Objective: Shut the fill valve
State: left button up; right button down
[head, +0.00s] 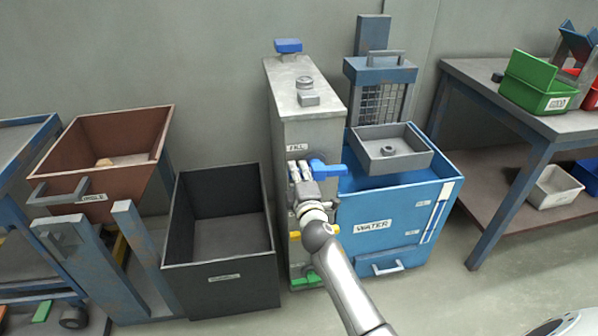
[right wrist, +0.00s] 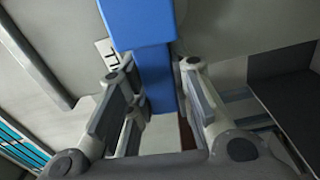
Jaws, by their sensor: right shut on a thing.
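The fill valve's blue handle (head: 329,170) sticks out to the right from the front of a tall grey cabinet (head: 305,125), below a small label that seems to read FILL (head: 297,147). My right gripper (head: 301,172) is at this handle, its fingers in front of the cabinet face. In the right wrist view the blue handle (right wrist: 143,22) has its narrower blue part between the fingers of my right gripper (right wrist: 157,92), which is shut on it. The valve's body is hidden behind the gripper. My left gripper is not in view.
A yellow handle (head: 295,236) and a green handle (head: 306,281) sit lower on the cabinet. A blue WATER tank (head: 385,229) with a grey tray (head: 391,163) stands close on the right. A dark open bin (head: 222,284) stands on the left.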

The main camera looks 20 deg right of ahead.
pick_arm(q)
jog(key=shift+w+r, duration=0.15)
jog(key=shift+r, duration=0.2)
pick_arm(e)
jog(key=shift+f+n, duration=0.25)
jog(key=shift+n, duration=0.25)
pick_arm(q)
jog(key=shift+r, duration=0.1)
pick_arm(e)
jog(key=c, duration=1.3)
grip_release()
jog(key=v, duration=1.2)
jog(key=shift+a, duration=0.1)
